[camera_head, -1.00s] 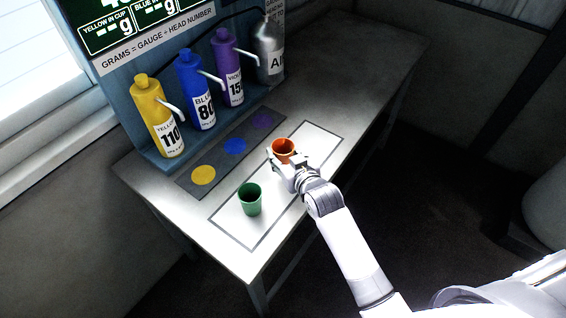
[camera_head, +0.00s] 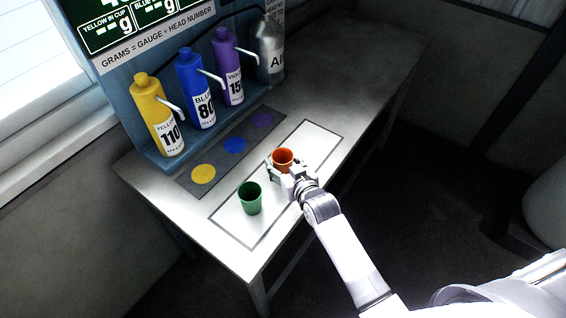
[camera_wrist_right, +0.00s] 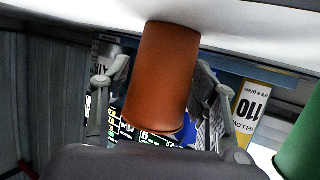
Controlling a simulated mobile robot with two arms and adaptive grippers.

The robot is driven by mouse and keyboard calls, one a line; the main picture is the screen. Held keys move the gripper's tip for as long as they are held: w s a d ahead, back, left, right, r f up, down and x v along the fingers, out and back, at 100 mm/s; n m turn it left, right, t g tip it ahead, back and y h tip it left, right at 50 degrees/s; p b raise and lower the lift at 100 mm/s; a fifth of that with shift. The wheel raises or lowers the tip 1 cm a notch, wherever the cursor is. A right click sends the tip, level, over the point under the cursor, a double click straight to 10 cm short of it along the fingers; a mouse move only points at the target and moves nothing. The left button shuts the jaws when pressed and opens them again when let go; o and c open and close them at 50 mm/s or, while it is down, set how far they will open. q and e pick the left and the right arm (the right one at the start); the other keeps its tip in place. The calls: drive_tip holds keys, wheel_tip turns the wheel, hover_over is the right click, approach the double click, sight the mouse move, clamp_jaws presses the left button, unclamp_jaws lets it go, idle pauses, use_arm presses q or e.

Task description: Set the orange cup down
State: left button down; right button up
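The orange cup (camera_head: 282,158) is upright at the white panel on the table, beyond the green cup (camera_head: 250,198). My right gripper (camera_head: 280,168) has its fingers around the orange cup. In the right wrist view the orange cup (camera_wrist_right: 160,80) fills the space between the two fingers (camera_wrist_right: 163,75), which appear shut on its sides. Its base is close to the white surface; I cannot tell whether it touches. The green cup stands apart and also shows at the right edge of the wrist view (camera_wrist_right: 304,140). My left gripper is not in view.
Yellow (camera_head: 158,118), blue (camera_head: 195,92) and purple (camera_head: 228,68) bottles stand on the rack at the back, with a grey bottle (camera_head: 269,52) beside them. A dark strip (camera_head: 218,161) with coloured discs lies before them. The table's right part (camera_head: 355,70) is clear.

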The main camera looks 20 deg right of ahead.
drive_tip(key=shift+r, duration=0.1)
drive_tip(key=shift+r, duration=0.1)
drive_tip(key=b+v, duration=0.1)
drive_tip(key=v, duration=1.1)
idle(0.3)
